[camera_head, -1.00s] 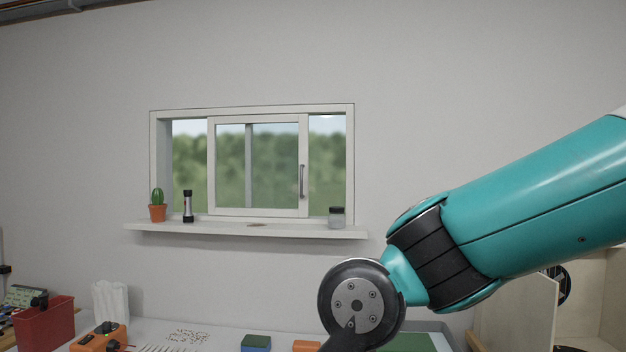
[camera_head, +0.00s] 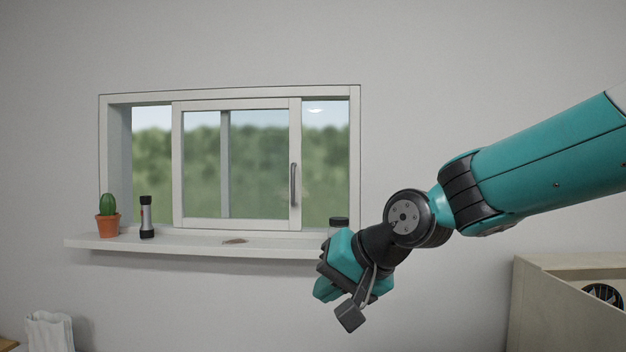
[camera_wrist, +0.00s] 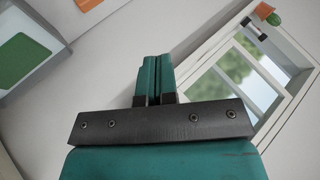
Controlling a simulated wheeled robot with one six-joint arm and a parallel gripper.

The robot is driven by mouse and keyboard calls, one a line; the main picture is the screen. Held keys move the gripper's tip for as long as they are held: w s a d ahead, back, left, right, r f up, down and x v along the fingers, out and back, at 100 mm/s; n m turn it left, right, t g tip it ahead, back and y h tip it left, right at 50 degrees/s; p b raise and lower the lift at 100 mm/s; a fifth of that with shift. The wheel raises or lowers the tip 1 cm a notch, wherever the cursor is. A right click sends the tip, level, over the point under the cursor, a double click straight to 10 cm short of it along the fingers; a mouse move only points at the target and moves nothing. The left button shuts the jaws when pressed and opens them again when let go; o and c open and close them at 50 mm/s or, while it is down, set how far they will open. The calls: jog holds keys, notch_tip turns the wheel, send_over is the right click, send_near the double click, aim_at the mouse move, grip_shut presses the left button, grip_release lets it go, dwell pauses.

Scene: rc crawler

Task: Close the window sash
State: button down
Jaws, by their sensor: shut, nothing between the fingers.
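The window sash (camera_head: 296,140) is a pale framed pane with a grey vertical handle (camera_head: 294,184) on its right stile. My gripper (camera_head: 326,290) is low and to the right of the handle, in front of the sill's right end and apart from the sash. In the wrist view my gripper's fingers (camera_wrist: 157,58) are shut together with nothing between them. The window shows tilted at the right of that view (camera_wrist: 212,88).
A beige box (camera_head: 540,300) is at the lower right.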

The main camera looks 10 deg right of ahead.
jog(key=w+d+r+m+t, duration=0.3)
jog(key=w+r+m, duration=0.15)
jog(key=w, duration=0.25)
jog(key=w+d+r+m+t+h, duration=0.1)
jog(key=w+d+r+m+t, duration=0.2)
jog(key=w+r, duration=0.3)
jog(key=w+d+r+m+t, duration=0.3)
jog(key=w+r+m, duration=0.1)
jog(key=w, duration=0.4)
jog(key=a+p+x, duration=0.2)
jog(key=p+x, duration=0.7)
jog(key=x, duration=0.4)
jog(key=shift+s+r+t+p, duration=0.15)
jog(key=shift+s+t+p, duration=0.15)
jog(key=shift+s, duration=0.05)
jog(key=shift+a, duration=0.1)
jog(key=shift+a, duration=0.1)
